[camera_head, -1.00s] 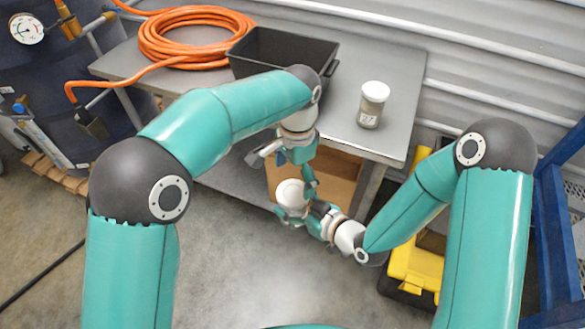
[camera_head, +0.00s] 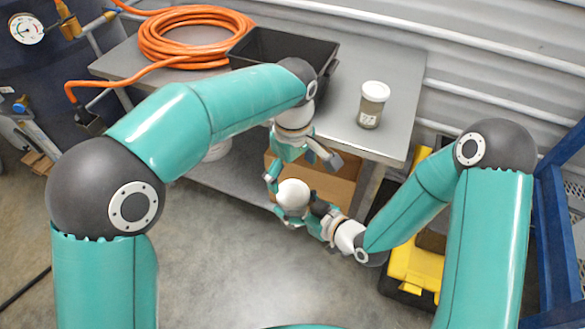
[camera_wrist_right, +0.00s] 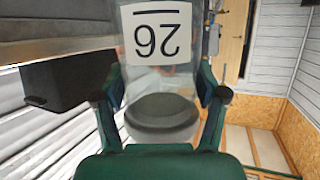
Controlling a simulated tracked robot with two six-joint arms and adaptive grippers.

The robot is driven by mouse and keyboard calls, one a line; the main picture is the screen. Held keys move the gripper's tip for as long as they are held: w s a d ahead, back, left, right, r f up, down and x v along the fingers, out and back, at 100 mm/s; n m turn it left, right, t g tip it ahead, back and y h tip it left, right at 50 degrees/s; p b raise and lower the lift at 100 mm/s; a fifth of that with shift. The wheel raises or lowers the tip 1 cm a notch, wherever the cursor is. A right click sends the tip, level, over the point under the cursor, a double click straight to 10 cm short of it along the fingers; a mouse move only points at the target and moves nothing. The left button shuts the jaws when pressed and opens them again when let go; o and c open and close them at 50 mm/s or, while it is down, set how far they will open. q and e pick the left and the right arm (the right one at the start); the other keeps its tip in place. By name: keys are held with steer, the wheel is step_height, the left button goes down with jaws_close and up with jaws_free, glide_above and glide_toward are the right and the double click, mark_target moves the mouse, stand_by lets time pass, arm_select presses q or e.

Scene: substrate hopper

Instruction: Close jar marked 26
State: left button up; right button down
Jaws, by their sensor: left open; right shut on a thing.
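My left gripper (camera_head: 300,168) is open, just above and beside the lid.
Another jar, white-lidded and labelled (camera_head: 372,104), stands on the grey table (camera_head: 345,140). A black bin (camera_head: 284,47) and an orange hose coil (camera_head: 190,35) are behind. A cardboard box (camera_head: 330,185) is under the table; a yellow case (camera_head: 412,268) is at right.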

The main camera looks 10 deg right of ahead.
mark_target(293, 192)
arm_select(q)
steer(key=shift+r, duration=0.3)
steer(key=shift+f, duration=0.1)
steer(key=shift+f, duration=3.95)
